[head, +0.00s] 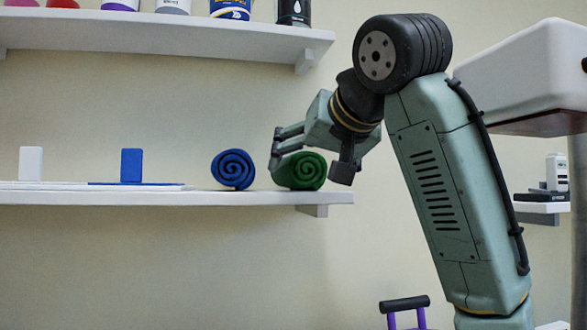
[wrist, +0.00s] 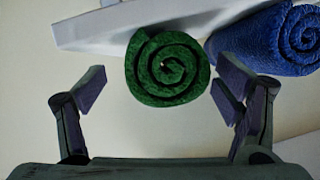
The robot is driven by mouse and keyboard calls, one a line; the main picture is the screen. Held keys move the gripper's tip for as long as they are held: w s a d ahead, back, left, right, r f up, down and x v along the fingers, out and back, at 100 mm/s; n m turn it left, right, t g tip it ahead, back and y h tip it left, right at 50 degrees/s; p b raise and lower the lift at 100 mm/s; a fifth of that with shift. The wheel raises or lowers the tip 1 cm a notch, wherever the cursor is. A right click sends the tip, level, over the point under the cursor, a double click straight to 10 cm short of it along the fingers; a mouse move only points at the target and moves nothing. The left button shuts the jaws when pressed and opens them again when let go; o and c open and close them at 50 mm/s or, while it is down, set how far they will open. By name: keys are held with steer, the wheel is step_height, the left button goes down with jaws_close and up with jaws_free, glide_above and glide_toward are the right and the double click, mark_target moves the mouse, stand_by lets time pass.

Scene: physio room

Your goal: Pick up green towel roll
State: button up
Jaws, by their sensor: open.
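The green towel roll (head: 307,171) lies on the lower wall shelf near its right end, its spiral end showing. In the wrist view the green towel roll (wrist: 167,66) sits between and a little beyond the open fingers. My gripper (head: 307,172) is at the roll, with one finger at its upper left and the other at its right. In the wrist view my gripper (wrist: 165,90) is open and empty, with a gap on the left of the roll and the right finger close to it. I cannot tell whether that finger touches.
A blue towel roll (head: 233,170) stands just left of the green one, close to the right finger in the wrist view (wrist: 282,40). The lower shelf (head: 130,198) also holds white and blue upright pieces. An upper shelf (head: 160,34) with several containers hangs above.

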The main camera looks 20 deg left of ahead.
steer(key=p+x, duration=0.1)
steer(key=x, duration=0.1)
steer(key=p+x, duration=0.1)
steer(key=x, duration=0.2)
steer(key=shift+s+a+r, duration=0.15)
steer(key=shift+a+r, duration=0.1)
steer(key=shift+c, duration=0.4)
steer(key=c, duration=1.1)
steer(key=shift+r, duration=0.15)
steer(key=shift+c, duration=0.2)
